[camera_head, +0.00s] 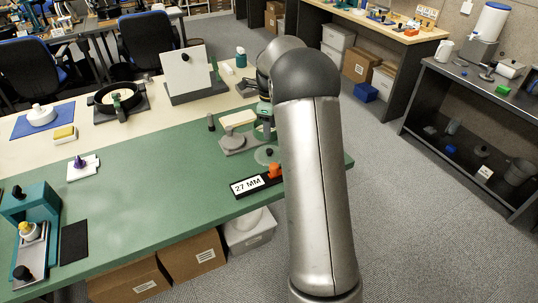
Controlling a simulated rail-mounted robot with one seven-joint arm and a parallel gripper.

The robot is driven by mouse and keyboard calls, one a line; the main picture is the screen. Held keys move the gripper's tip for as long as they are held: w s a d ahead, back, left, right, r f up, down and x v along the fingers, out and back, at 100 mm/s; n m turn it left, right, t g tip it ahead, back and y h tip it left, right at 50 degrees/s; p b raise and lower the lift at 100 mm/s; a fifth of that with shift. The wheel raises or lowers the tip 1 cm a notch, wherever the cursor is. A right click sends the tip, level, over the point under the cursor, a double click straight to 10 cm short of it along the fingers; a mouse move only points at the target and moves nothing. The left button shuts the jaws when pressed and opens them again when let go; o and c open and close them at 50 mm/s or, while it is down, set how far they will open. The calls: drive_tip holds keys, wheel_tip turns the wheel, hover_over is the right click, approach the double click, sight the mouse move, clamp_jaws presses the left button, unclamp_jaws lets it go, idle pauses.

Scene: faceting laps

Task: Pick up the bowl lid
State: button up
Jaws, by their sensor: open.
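A round, see-through disc with a small dark knob (267,155) lies on the green mat near the table's right end. It looks like the bowl lid, but it is small here and my arm partly covers its right side. My arm stands in front of that end of the table, with its elbow raised.
A black "27 MM" block (247,186) with an orange piece sits in front of the disc. The green mat's middle (150,205) is clear.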

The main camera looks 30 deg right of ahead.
hover_over(269, 150)
drive_tip(key=f, duration=0.4)
drive_tip(key=shift+s+f, duration=0.3)
drive_tip(key=shift+s, duration=0.05)
drive_tip(key=shift+w+d+f+p, duration=0.1)
drive_tip(key=shift+f+p, duration=0.2)
drive_tip(key=shift+f, duration=0.6)
drive_tip(key=shift+w+a+f+p, duration=0.15)
drive_tip(key=shift+f+p, duration=0.15)
drive_tip(key=shift+f, duration=0.55)
drive_tip(key=shift+w+d+f+p, duration=0.15)
drive_tip(key=shift+f+p, duration=0.15)
drive_tip(key=shift+f, duration=0.6)
clamp_jaws()
